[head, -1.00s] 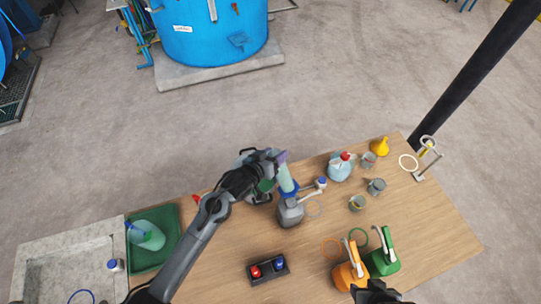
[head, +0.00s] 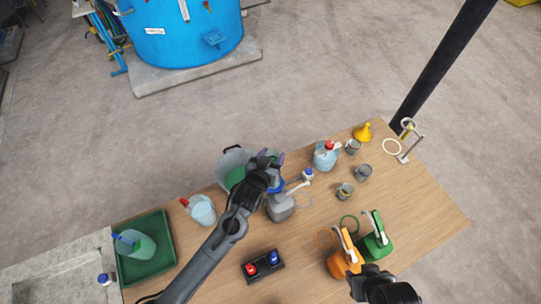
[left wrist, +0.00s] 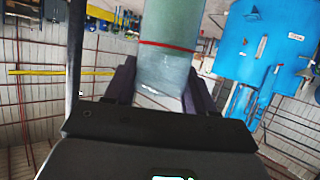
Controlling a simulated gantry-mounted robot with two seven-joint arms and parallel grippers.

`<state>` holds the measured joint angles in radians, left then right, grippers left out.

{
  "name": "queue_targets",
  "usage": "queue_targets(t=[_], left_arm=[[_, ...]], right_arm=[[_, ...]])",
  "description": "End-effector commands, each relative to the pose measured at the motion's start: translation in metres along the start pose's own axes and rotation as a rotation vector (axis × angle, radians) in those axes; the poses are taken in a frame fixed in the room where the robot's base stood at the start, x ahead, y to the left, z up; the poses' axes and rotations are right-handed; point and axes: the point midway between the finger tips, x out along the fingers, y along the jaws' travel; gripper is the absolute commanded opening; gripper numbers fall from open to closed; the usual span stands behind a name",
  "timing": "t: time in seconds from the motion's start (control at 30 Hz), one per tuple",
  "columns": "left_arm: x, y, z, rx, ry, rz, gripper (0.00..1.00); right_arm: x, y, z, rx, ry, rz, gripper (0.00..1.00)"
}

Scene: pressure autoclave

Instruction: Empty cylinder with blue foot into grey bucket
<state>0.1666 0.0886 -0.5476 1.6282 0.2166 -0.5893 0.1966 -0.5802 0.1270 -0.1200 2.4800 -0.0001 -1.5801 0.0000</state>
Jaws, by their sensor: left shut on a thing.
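My left gripper (head: 274,162) is shut on the cylinder, beside and partly in front of the grey bucket (head: 228,160). In the left wrist view the translucent cylinder (left wrist: 167,60) with a red ring sits between the dark purple fingers. In the head view, the arm hides most of the cylinder; its blue foot (head: 277,186) shows below the gripper. The bucket stands at the table's back edge with a dark handle and green contents; its right side is hidden by my gripper. Whether the cylinder's mouth is over the bucket is not visible. My right gripper (head: 383,287) is at the bottom right, fingers unclear.
A grey wash bottle (head: 281,208) stands close to the gripper. A red-capped jug (head: 326,156), several grey beakers and a yellow funnel (head: 363,132) stand farther right. Orange (head: 344,262) and green (head: 375,240) bottles are at front right. A green tray (head: 146,262) lies left.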

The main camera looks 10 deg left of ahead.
Motion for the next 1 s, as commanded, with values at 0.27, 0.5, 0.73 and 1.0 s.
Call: queue_targets(t=[0.27, 0.5, 0.73, 1.0], left_arm=[[0.0, 0.0, -0.002, -0.001, 0.001, 0.0, 0.0], [-0.006, 0.001, -0.015, -0.001, 0.001, 0.0, 0.0], [-0.011, 0.001, -0.027, -0.001, 0.001, 0.0, 0.0], [-0.012, 0.002, -0.028, -0.001, 0.001, 0.0, 0.0]], right_arm=[[-0.001, -0.001, -0.001, 0.005, 0.001, -0.004, 0.43], [-0.011, -0.002, -0.004, 0.01, 0.001, -0.008, 0.43], [-0.01, -0.002, -0.004, 0.01, 0.002, -0.008, 0.43], [-0.01, -0.002, -0.004, 0.008, 0.001, -0.006, 0.43]])
